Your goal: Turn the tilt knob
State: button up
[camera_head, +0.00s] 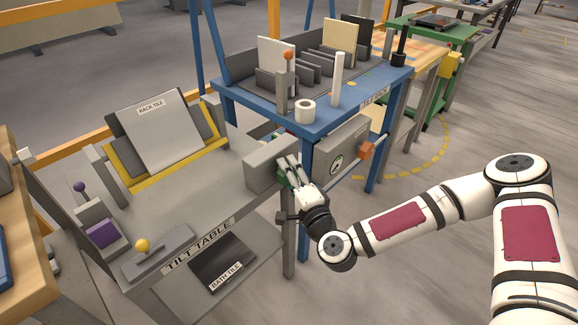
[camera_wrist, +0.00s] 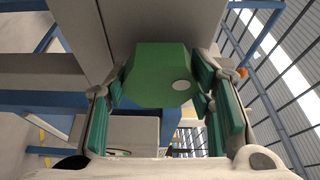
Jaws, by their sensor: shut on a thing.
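The tilt knob is a green, many-sided knob with a pale round spot, large in the middle of the wrist view (camera_wrist: 155,72). It is mounted on a grey box (camera_head: 270,162) at the right end of the tilt table (camera_head: 205,190). My gripper (camera_head: 290,172) reaches the knob from the front right in the head view. In the wrist view its green-padded fingers (camera_wrist: 160,88) stand on both sides of the knob, shut on it. In the head view the fingers hide most of the knob.
The blue tile rack (camera_head: 376,100) stands just behind, with upright tiles, a white roll (camera_head: 305,110) and a white cylinder (camera_head: 338,80). A grey box with a gauge (camera_head: 336,164) and an orange knob (camera_head: 367,151) are close to my gripper's right.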

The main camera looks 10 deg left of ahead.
jog(key=m+g+p, duration=0.1)
jog(key=m+p, duration=0.3)
jog(key=shift+s+r+g+h, duration=0.1)
jog(key=shift+g+h, duration=0.2)
jog(key=shift+g, duration=0.1)
jog(key=m+g+p, duration=0.1)
jog(key=m+p, duration=0.2)
jog(key=m+g+p, duration=0.2)
jog(key=m, duration=0.1)
jog(key=shift+y, duration=0.4)
jog(key=shift+m+g+y+p, duration=0.5)
jog(key=shift+m+g+p, duration=0.4)
jog(key=shift+m, duration=0.4)
jog(key=o, duration=1.2)
jog(key=shift+c, duration=0.2)
jog(key=shift+d, duration=0.1)
